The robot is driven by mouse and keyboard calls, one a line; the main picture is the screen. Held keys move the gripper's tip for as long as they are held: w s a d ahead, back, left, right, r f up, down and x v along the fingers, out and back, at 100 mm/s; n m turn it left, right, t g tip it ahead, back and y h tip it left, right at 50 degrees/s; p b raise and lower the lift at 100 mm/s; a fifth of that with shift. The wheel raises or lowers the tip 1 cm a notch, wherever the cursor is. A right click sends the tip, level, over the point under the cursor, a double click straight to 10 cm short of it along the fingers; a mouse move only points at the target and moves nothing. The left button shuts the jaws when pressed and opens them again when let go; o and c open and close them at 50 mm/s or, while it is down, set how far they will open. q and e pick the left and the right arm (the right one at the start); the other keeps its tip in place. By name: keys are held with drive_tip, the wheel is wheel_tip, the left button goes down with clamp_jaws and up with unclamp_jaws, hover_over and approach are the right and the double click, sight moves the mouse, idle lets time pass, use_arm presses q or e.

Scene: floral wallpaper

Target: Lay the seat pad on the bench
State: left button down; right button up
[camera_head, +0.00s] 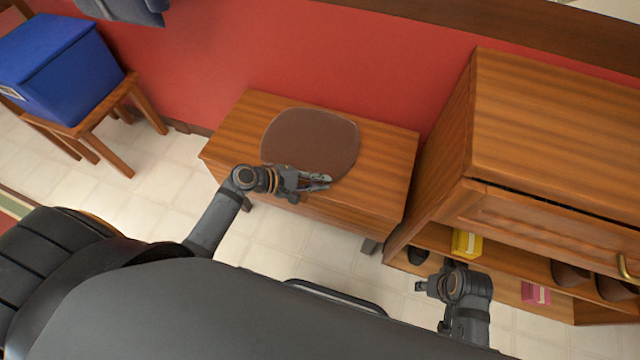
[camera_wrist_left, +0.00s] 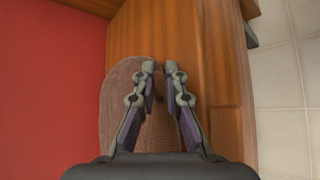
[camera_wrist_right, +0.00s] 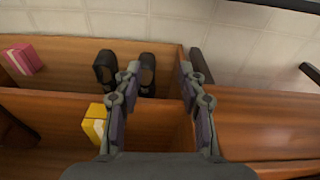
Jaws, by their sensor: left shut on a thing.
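The brown rounded seat pad (camera_head: 310,140) lies flat over the top of the wooden bench (camera_head: 233,135). My left gripper (camera_head: 318,182) is at the pad's near edge, shut on it. In the left wrist view the pad (camera_wrist_left: 121,98) extends beneath and to the left of the left gripper (camera_wrist_left: 160,68), with bench wood (camera_wrist_left: 222,70) to the right. My right gripper (camera_head: 422,287) is empty, away from the pad, in front of the cabinet. Its fingers are spread apart in the right wrist view (camera_wrist_right: 159,72).
A wooden cabinet (camera_head: 555,130) stands right of the bench. Its open shelf holds a yellow box (camera_head: 467,243), a pink box (camera_head: 536,293) and dark shoes (camera_wrist_right: 146,75). A blue box (camera_head: 60,65) sits on a small wooden stool (camera_head: 100,128) at left. The red wall is behind the bench.

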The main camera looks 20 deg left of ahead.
drive_tip(key=shift+r, duration=0.35)
use_arm(q)
drive_tip(key=c, duration=1.4)
unclamp_jaws()
drive_tip(key=shift+f, duration=0.1)
drive_tip(key=shift+s+a, duration=0.1)
drive_tip(key=p+v, duration=0.2)
drive_tip(key=v, duration=0.5)
drive_tip(key=shift+r+p, duration=0.3)
drive_tip(key=shift+p, duration=0.05)
drive_tip(key=p+v, duration=0.1)
drive_tip(key=v, duration=0.3)
drive_tip(key=shift+s+a, duration=0.1)
drive_tip(key=shift+a, duration=0.15)
use_arm(e)
wheel_tip(320, 180, down, 12)
drive_tip(key=s+d, duration=0.2)
drive_tip(key=d, duration=0.1)
drive_tip(key=shift+s+h, duration=0.15)
drive_tip(key=shift+h, duration=0.15)
